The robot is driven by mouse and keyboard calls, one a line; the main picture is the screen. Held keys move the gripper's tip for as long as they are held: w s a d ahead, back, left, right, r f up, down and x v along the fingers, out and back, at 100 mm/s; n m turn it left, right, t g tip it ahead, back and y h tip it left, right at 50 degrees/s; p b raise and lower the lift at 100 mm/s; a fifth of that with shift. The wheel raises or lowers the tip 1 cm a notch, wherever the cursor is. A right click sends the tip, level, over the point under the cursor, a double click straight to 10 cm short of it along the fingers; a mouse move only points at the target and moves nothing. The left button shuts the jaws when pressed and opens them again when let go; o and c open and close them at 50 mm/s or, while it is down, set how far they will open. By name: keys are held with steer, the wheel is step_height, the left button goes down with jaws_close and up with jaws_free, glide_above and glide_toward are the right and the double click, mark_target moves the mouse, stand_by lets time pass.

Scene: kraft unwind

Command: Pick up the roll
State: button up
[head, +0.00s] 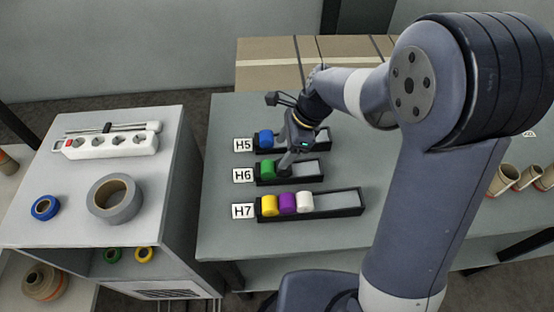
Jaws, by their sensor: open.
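My gripper (286,162) points down over the tray labelled H6 (308,172), with a fingertip close to the right of the green roll (267,169). The jaws are open; the gap between them is partly hidden. I cannot tell whether a fingertip touches the green roll. The H7 tray (335,203) in front holds a yellow roll (269,205), a purple roll (287,203) and a white roll (304,202).
A grey cabinet (60,225) at left bears a grey tape roll (115,199), a blue tape roll (45,207) and a power strip (110,144). Cardboard boxes (275,68) stand behind the table (225,125). Brown tubes (505,179) lie at right, beyond my arm.

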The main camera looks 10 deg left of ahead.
mark_target(269, 165)
steer(key=x, duration=0.3)
steer(key=shift+w+a+p+x, duration=0.1)
steer(key=shift+w+p+x, duration=0.1)
steer(key=shift+x, duration=0.7)
steer(key=shift+w+a+p+x, duration=0.1)
steer(key=shift+p+x, duration=0.15)
steer(key=shift+x, duration=0.65)
steer(key=shift+w+a+p+x, duration=0.1)
steer(key=shift+p+x, duration=0.1)
steer(key=shift+x, duration=0.7)
steer(key=shift+c, duration=0.4)
steer(key=shift+r, duration=0.1)
steer(key=c, duration=1)
